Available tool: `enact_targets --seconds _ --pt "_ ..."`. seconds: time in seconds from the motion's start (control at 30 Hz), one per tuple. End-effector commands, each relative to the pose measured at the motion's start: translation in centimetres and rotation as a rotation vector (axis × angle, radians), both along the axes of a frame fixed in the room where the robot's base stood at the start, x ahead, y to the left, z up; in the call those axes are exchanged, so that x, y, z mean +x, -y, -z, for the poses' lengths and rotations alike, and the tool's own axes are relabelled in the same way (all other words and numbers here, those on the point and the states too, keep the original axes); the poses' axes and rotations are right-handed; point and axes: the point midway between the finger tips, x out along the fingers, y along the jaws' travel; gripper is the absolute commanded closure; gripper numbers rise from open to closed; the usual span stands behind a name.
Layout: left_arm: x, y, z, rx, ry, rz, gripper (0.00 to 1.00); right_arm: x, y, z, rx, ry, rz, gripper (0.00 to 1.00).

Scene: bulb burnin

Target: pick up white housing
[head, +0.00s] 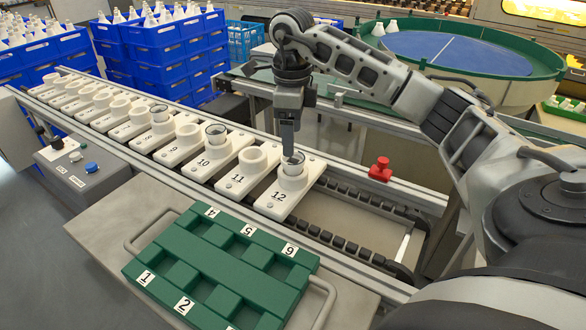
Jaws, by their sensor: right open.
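A row of white numbered holders runs along the conveyor. Holder 12 (277,204), nearest me, has a raised round socket with a small white housing (292,168) with a dark rim at its top. My right gripper (292,158) points straight down with its fingertips at this rim. The fingers overlap the housing in the picture, so I cannot tell whether they touch it. The gripper is open. My left gripper is not in view.
Holder 10 (208,160) also carries a dark-rimmed cup; holder 11 (238,181) seems empty. A green tray (205,262) with numbered pockets lies in front. A red button (380,168) stands right of the conveyor. A grey control box (85,165) is at left, blue crates (165,55) behind.

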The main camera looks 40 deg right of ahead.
Motion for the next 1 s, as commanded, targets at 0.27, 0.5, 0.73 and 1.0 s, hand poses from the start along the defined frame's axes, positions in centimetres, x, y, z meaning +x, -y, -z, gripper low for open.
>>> enact_targets --seconds 0.27,0.5,0.73,1.0 --pt "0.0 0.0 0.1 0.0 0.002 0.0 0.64 -0.6 -0.1 3.3 0.001 -0.004 0.0 0.27" --pt "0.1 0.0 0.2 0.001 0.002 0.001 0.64 -0.5 -0.1 5.4 0.001 0.001 0.0 0.27" --pt "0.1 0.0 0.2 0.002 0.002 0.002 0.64 -0.5 -0.1 5.4 0.001 0.0 -0.001 0.36" --pt "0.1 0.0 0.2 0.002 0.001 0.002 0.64 -0.5 -0.1 5.3 0.001 0.0 -0.001 0.75"
